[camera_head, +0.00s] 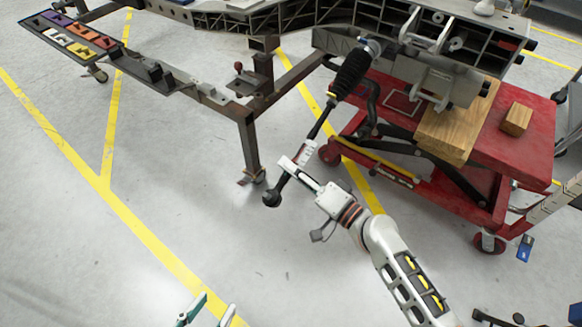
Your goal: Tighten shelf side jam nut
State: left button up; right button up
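A tie rod with a ribbed black boot (353,76) hangs from the chassis at upper centre and slants down to a round dark end (271,199). My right gripper (291,167) is at the lower part of this rod, near the end, with a finger lying across it. The other finger is mostly hidden, so I cannot tell how tightly it closes. The jam nut is too small to make out. My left gripper (211,308) shows only its two fingertips at the bottom edge, apart and empty, well away from the rod.
A red lift cart (490,160) stands at right with wooden blocks (456,122) under the chassis (440,30). A dark metal frame leg (249,145) stands left of the rod. A tool shelf (150,70) extends at upper left. The lower left floor is clear.

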jog(key=shift+o, duration=0.7)
pick_arm(q)
jog(key=shift+w+d+r, duration=0.1)
jog(key=shift+w+r, duration=0.1)
jog(key=shift+r, duration=0.15)
pick_arm(e)
jog(key=v, duration=1.2)
